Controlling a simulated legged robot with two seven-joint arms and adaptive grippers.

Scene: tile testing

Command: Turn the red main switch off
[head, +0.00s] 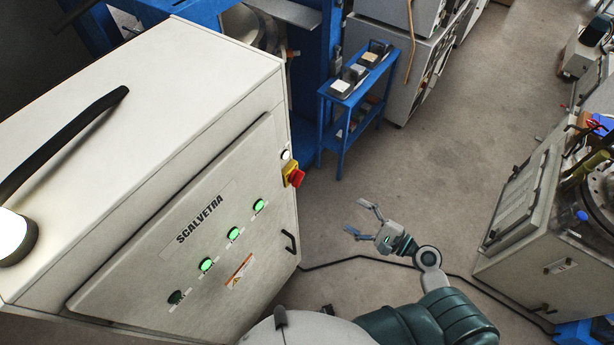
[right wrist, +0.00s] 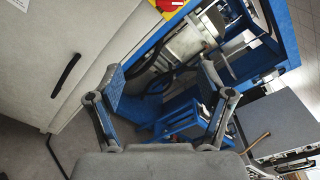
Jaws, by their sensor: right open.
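The red main switch (head: 297,178) sits on a yellow plate at the right edge of the grey SCALVETRA cabinet (head: 140,75) in the head view. In the right wrist view, part of the red and yellow switch (right wrist: 167,4) shows at the top edge. My right gripper (head: 358,219) is open and empty, to the right of and lower in the picture than the switch, apart from it. In the right wrist view its two fingers (right wrist: 160,82) are spread with nothing between them. My left gripper is not in view.
Lit green buttons (head: 233,234) and a black handle (head: 290,242) are on the cabinet front. A blue cart (head: 345,105) stands behind. Another grey machine (head: 520,225) stands at the right. A black cable (head: 345,260) crosses the floor. Open floor lies between the machines.

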